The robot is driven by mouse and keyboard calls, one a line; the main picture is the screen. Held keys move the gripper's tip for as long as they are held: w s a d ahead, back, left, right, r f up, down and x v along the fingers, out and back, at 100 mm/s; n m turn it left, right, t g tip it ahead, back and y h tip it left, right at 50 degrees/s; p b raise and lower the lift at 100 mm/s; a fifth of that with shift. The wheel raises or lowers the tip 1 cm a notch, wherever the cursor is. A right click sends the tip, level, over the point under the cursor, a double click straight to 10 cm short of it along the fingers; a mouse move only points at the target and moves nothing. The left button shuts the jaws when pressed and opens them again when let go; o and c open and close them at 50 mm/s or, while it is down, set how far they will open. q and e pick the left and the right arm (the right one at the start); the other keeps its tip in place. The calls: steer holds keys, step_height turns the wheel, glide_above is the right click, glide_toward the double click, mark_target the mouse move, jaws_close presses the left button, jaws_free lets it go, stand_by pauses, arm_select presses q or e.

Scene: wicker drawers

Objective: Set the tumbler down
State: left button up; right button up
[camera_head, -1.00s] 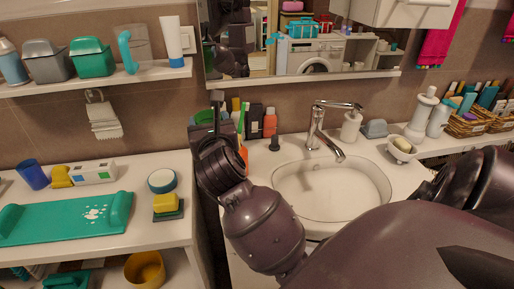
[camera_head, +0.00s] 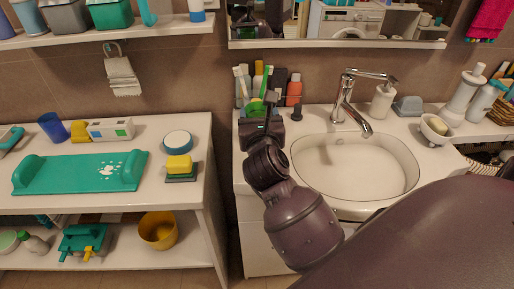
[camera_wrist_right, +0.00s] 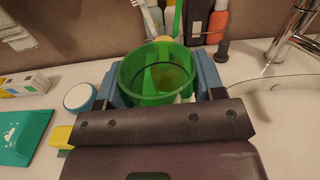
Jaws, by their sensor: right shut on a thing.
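The tumbler is a green see-through cup (camera_wrist_right: 158,75), upright, seen from above in the right wrist view. My right gripper (camera_wrist_right: 158,82) is shut on it, with a blue-grey finger on each side. In the head view the tumbler (camera_head: 256,109) shows as a small green patch beyond my right gripper (camera_head: 264,116), over the left end of the sink counter (camera_head: 283,130). Its base is hidden, so I cannot tell whether it touches the counter. My left gripper is not in view.
Toothbrushes (camera_head: 241,82) and an orange bottle (camera_head: 293,88) stand right behind the tumbler. A dark stopper-like item (camera_head: 297,112) and the sink basin (camera_head: 355,165) are to its right. A shelf unit (camera_head: 209,150) with a yellow sponge (camera_head: 179,164) stands left across a gap.

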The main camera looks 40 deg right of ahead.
step_height(320, 180, down, 4)
steer(key=shift+f+b, duration=0.15)
steer(key=shift+b, duration=0.3)
step_height(320, 180, down, 5)
steer(key=shift+r+b, duration=0.1)
steer(key=shift+b, duration=0.8)
steer(key=shift+f, duration=0.55)
steer(key=o, duration=0.9)
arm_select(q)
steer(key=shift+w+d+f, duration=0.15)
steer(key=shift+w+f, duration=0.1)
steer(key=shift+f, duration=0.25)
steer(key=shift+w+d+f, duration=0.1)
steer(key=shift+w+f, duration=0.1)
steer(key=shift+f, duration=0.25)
arm_select(e)
steer(key=shift+o, duration=0.2)
